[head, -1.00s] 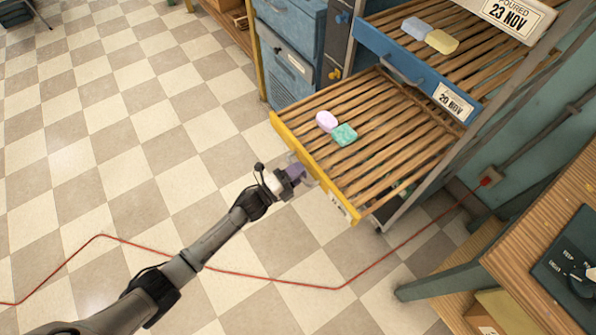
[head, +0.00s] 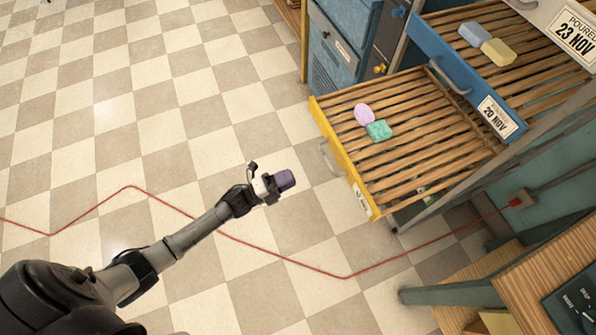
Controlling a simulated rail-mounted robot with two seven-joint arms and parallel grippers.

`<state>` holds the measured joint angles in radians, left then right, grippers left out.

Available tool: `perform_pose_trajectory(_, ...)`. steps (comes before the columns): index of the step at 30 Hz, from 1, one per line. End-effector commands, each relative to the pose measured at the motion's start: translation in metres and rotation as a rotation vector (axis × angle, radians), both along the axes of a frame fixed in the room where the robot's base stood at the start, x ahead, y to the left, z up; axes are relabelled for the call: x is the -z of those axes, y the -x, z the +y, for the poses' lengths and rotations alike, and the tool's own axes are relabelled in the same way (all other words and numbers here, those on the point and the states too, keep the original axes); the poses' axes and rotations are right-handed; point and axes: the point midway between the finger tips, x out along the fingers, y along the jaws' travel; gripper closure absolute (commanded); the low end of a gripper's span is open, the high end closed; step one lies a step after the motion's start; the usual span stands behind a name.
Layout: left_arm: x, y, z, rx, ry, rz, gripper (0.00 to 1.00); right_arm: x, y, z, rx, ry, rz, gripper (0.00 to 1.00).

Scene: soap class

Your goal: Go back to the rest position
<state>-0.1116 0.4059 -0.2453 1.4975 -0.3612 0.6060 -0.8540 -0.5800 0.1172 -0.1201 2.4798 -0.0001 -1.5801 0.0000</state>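My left gripper (head: 283,181) is over the tiled floor in the head view, left of and below the yellow-fronted drawer (head: 333,140). A dark purple block-like part shows at its tip; I cannot tell whether this is its fingers or something between them, nor whether it is open or shut. The gripper is apart from the drawer's handle (head: 329,160). My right gripper is not in view. The slatted drawer stands pulled out and holds a pink soap (head: 364,114) and a green soap (head: 379,131), close beside each other.
A blue-fronted drawer (head: 437,62) above holds a blue soap (head: 475,34) and a yellow soap (head: 498,52). A red cable (head: 262,249) crosses the floor. A wooden bench (head: 528,275) stands at the lower right.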

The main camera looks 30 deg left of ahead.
Motion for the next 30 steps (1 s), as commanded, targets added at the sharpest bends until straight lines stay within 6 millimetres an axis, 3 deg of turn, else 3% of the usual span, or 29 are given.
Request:
perform_pose_trajectory(24,0.001,0.006,0.004,0.002,0.01,0.007,0.64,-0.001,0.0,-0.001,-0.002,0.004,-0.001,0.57)
perform_pose_trajectory(26,0.002,0.006,0.004,0.006,0.036,0.027,0.64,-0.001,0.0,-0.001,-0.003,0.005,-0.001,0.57)
perform_pose_trajectory(30,0.023,-0.006,0.019,-0.094,0.093,0.213,0.64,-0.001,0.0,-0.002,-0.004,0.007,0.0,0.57)
